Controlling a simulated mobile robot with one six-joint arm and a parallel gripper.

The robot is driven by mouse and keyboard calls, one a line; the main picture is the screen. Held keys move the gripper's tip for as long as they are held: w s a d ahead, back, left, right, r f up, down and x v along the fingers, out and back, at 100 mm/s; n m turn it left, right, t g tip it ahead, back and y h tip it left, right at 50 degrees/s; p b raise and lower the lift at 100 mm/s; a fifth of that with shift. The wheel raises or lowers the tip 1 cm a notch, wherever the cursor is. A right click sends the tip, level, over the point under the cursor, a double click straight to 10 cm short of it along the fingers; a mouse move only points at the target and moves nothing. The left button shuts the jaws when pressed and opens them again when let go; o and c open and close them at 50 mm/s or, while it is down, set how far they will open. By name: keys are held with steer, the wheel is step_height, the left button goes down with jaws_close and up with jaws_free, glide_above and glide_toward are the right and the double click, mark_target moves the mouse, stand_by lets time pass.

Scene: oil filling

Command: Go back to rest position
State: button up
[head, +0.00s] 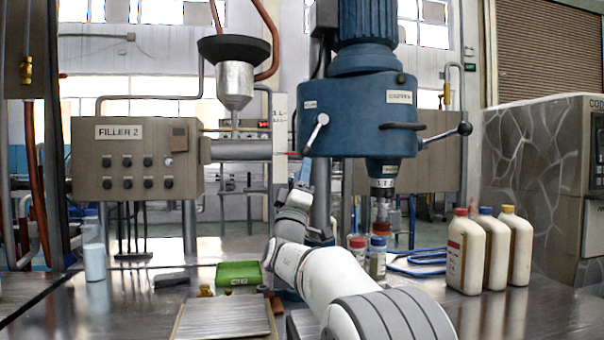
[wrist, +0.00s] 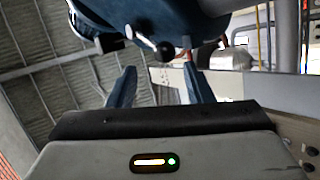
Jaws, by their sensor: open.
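My gripper (wrist: 159,68) shows in the wrist view with its two blue fingers apart and nothing between them. It points up toward the underside of a blue machine (wrist: 180,20), and the ceiling shows behind. In the head view my white and grey arm rises from the bottom centre. Its end (head: 305,172) is raised in front of the blue drill-like machine (head: 362,125), left of its spindle. The fingers are too small there to make out clearly.
Red-capped and blue-capped small bottles (head: 377,258) stand under the spindle. Three white bottles (head: 466,252) stand to the right. A green box (head: 239,273) sits left of my arm. The FILLER 2 panel (head: 135,158) is at left. A pale bottle (head: 94,262) stands at far left.

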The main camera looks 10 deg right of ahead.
steer(key=s+d+f+m+g+h+p, duration=0.25)
steer(key=s+d+m+g+p, duration=0.45)
steer(key=s+d+g+p, duration=0.55)
steer(key=s+f+g+y+p, duration=0.5)
steer(key=s+f+g+p, duration=0.15)
steer(key=s, duration=0.35)
steer(key=s+a+f+g+y+p, duration=0.3)
steer(key=s+a+y+p, duration=0.7)
steer(key=s, duration=0.8)
steer(key=a+p, duration=0.2)
steer(key=a, duration=0.2)
steer(key=shift+a+f+n+y, duration=0.15)
steer(key=shift+f+n+y, duration=0.2)
steer(key=shift+n, duration=0.05)
